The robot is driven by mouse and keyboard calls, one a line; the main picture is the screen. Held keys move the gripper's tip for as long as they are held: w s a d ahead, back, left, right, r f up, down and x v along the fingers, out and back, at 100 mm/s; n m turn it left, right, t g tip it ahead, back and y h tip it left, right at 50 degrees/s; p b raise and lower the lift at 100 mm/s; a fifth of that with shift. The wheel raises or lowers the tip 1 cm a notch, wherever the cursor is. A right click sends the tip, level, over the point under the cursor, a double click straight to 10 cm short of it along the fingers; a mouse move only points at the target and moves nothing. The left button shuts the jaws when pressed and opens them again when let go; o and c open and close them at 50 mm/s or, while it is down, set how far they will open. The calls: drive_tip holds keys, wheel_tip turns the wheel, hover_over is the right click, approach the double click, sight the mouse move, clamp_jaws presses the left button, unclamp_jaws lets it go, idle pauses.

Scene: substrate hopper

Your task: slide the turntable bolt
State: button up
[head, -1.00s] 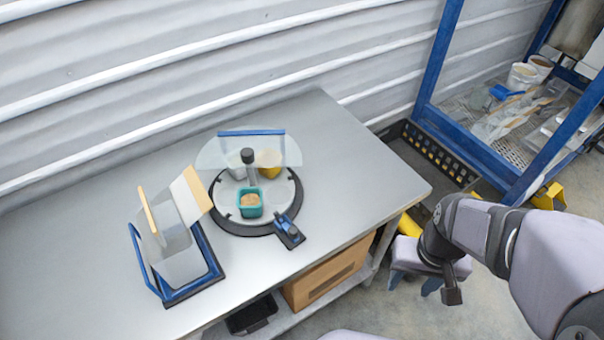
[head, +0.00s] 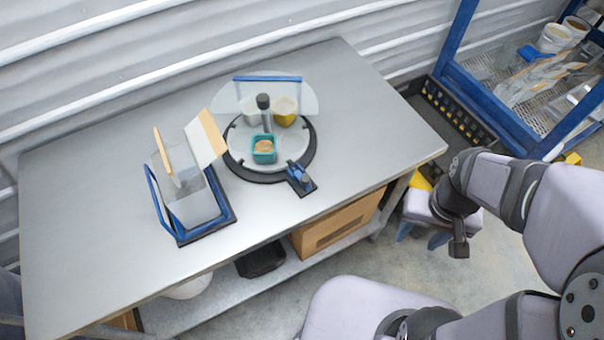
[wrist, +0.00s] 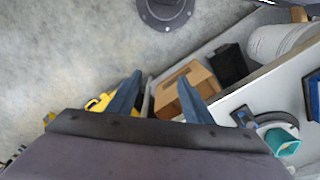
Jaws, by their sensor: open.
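The turntable (head: 240,160) is a round grey plate on a black base on the metal table. A clear curved shield with a blue top edge stands across its back. The bolt (head: 300,177) is a small blue and black piece at the turntable's front right edge; it also shows in the wrist view (wrist: 243,117). A teal cup (head: 264,158) with tan contents sits at the turntable's front; a yellow cup (head: 285,109) and a pale cup sit behind the shield. My gripper (wrist: 160,95) is open and empty, off the table's front right side, apart from the bolt.
A clear hopper in a blue frame (head: 228,215) stands on the table left of the turntable. A cardboard box (head: 335,228) and a black tray (head: 262,261) lie on the lower shelf. A blue rack (head: 480,92) stands at right. The table's right part is clear.

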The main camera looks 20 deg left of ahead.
drive_tip(key=shift+c, duration=0.3)
drive_tip(key=shift+c, duration=1)
drive_tip(key=n+b, duration=0.1)
drive_tip(key=n, duration=0.9)
hover_over(306, 177)
drive_tip(key=w+a, duration=0.1)
drive_tip(key=a, duration=0.1)
wheel_tip(306, 177, down, 4)
drive_tip(key=shift+r, duration=0.1)
drive_tip(key=shift+s+d+b, duration=0.45)
drive_tip(key=shift+d+b, duration=0.2)
drive_tip(key=shift+d, duration=0.1)
drive_tip(key=f, duration=0.1)
drive_tip(key=f+b, duration=0.2)
drive_tip(key=shift+s+d+f, duration=0.15)
drive_tip(key=shift+d, duration=0.1)
drive_tip(key=shift+f+b, duration=0.5)
drive_tip(key=shift+f, duration=0.4)
